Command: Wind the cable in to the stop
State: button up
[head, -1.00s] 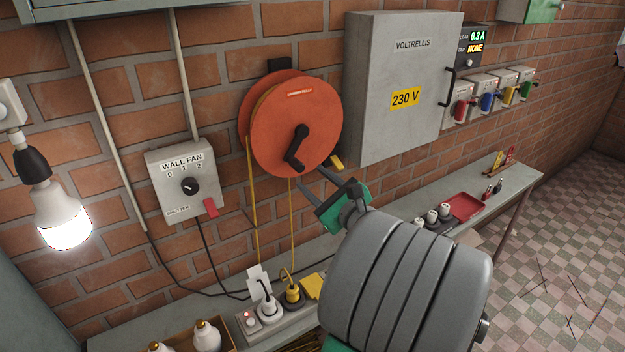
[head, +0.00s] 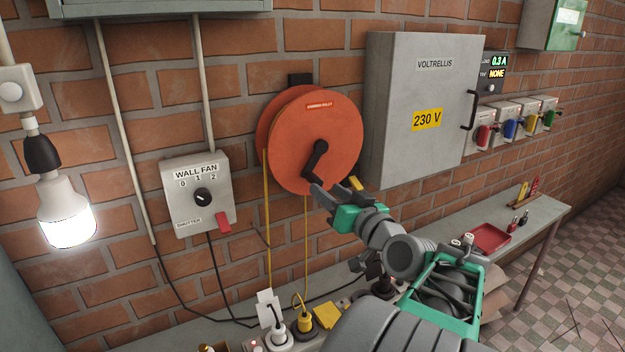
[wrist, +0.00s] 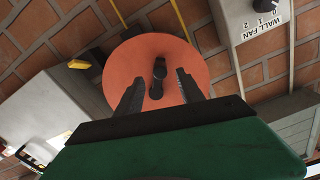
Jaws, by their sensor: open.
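The orange cable reel (head: 325,125) hangs on the brick wall, with a black crank (head: 316,160) on its face. The crank's handle end points down and slightly left. The yellow cable (head: 267,220) runs down from the reel to the bench, where a yellow plug (head: 305,322) sits in the socket strip. My gripper (head: 322,192) is at the lower part of the reel, close to the crank's handle end. In the wrist view the reel (wrist: 190,62) fills the middle, and the crank (wrist: 157,82) shows between the two open fingers. I cannot tell whether either finger touches it.
A grey cabinet (head: 415,140) juts from the wall right of the reel. The wall fan switch box (head: 199,212) is to its left, and a lit bulb (head: 66,215) hangs further left. A bench (head: 540,212) with a red tray (head: 488,238) runs below.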

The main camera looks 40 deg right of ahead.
aim_at(313, 177)
jog(key=shift+w+r+n, duration=0.1)
jog(key=shift+w+n, duration=0.2)
jog(key=shift+n, duration=0.4)
jog(key=w+p, duration=0.1)
jog(key=w, duration=0.1)
jog(key=w+p, duration=0.1)
jog(key=w, duration=0.2)
jog(key=w+p, duration=0.1)
jog(key=w, duration=0.1)
jog(key=shift+w+d, duration=0.15)
jog(key=shift+d, duration=0.25)
jog(key=shift+c, duration=0.4)
jog(key=c, duration=0.9)
grip_shut()
